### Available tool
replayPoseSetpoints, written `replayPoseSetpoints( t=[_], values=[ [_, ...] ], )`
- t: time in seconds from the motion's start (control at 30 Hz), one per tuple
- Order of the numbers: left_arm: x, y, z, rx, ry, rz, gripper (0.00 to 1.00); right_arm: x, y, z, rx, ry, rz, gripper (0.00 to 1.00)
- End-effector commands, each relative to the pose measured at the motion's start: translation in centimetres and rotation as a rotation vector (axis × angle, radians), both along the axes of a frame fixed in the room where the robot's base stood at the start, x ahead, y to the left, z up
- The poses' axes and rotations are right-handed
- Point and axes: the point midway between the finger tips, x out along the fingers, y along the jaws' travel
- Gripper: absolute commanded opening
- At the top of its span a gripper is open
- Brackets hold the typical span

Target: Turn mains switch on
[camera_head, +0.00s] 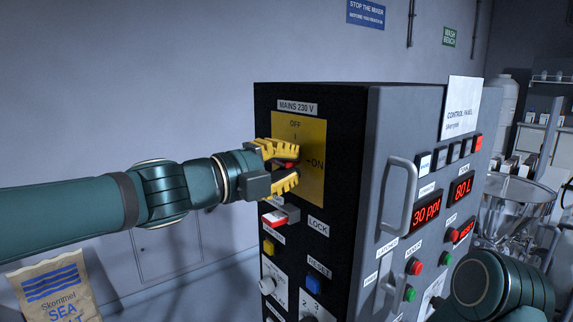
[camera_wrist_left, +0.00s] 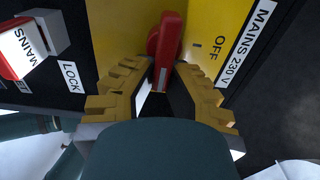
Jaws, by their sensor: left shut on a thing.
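The mains switch has a red handle (camera_head: 288,164) on a yellow plate (camera_head: 313,190), marked OFF at the top and ON at the right. My left gripper (camera_head: 287,167) reaches in from the left, with one yellow finger above the handle and one below. In the left wrist view the red handle (camera_wrist_left: 167,42) stands between the two fingertips (camera_wrist_left: 163,75), which are shut on it. The handle appears roughly level, in line with the ON mark, but the fingers partly cover it. My right gripper is out of view.
Below the switch is a red-and-white tag (camera_head: 275,218) at the LOCK label, with a yellow button (camera_head: 268,247) and a blue button (camera_head: 313,284) lower down. A grey door handle (camera_head: 398,195) juts from the cabinet's right face. A salt bag (camera_head: 54,290) stands at lower left.

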Motion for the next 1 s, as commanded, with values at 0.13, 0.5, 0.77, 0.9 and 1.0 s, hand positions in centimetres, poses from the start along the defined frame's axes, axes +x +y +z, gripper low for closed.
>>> replayPoseSetpoints(
  t=[0.13, 0.5, 0.77, 0.9, 1.0],
  values=[
    [0.0, 0.0, 0.1, 0.001, -0.003, 0.001, 0.00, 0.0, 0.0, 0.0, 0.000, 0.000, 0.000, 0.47],
    [0.0, 0.0, 0.0, 0.001, -0.002, 0.000, 0.44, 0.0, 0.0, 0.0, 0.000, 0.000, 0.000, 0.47],
    [-0.1, 0.2, 0.0, 0.001, -0.002, 0.001, 0.44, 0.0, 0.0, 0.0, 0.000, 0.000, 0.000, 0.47],
    [-0.9, 1.3, 0.1, 0.002, -0.004, 0.002, 0.44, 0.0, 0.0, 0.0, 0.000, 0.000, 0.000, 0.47],
    [-2.0, 2.8, 0.1, 0.002, -0.004, 0.003, 0.44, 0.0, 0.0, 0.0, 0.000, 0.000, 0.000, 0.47]
  ],
)
